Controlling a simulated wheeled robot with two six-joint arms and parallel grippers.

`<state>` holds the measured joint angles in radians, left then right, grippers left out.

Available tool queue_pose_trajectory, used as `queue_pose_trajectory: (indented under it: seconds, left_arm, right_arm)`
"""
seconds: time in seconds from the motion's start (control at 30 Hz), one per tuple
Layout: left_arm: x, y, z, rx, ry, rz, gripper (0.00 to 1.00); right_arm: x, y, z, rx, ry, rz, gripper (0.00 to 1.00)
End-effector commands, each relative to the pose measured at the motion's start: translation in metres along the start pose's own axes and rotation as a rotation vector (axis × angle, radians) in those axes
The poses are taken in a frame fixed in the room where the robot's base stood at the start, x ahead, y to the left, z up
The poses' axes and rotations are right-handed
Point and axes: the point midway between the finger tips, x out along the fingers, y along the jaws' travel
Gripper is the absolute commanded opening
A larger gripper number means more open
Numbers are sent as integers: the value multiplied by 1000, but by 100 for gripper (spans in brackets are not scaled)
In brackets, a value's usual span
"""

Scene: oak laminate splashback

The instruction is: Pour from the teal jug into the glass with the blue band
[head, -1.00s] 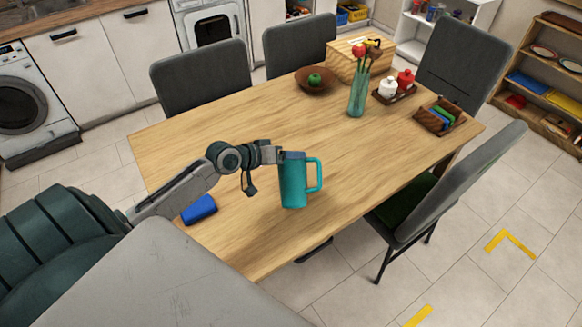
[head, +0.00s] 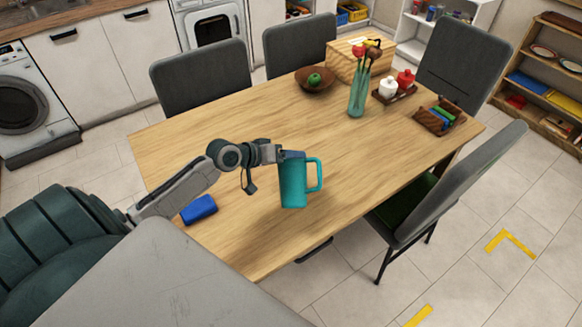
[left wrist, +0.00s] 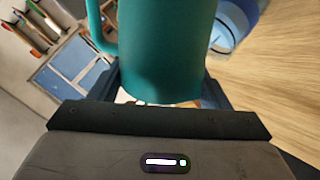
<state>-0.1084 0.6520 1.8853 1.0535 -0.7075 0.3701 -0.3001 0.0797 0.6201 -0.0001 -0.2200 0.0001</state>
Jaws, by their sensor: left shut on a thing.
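The teal jug (head: 293,186) is near the front edge of the table in the head view, roughly upright, with its handle to the right. My left gripper (head: 290,156) is shut on it near its top. The jug's body (left wrist: 165,45) fills the middle of the left wrist view between the fingers. The glass with the blue band (left wrist: 231,27) shows partly behind the jug at upper right in the left wrist view. I cannot make out the glass in the head view, where the jug and gripper may hide it. My right gripper is not in view.
A blue item (head: 198,209) lies at the table's near left. Farther back are a brown bowl with a green fruit (head: 314,80), a vase with flowers (head: 357,98), a condiment tray (head: 394,95) and a wooden caddy (head: 438,117). Chairs surround the table (head: 235,140); its middle is clear.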

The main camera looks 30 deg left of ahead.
Motion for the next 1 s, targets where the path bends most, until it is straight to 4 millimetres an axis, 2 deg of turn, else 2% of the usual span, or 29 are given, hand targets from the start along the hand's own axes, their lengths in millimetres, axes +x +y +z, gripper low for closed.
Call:
queue_pose_trajectory:
  seconds: [1.0]
  left_arm:
    - [1, 0, -2, -35, -26, 1, 6]
  right_arm:
    - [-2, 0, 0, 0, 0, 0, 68]
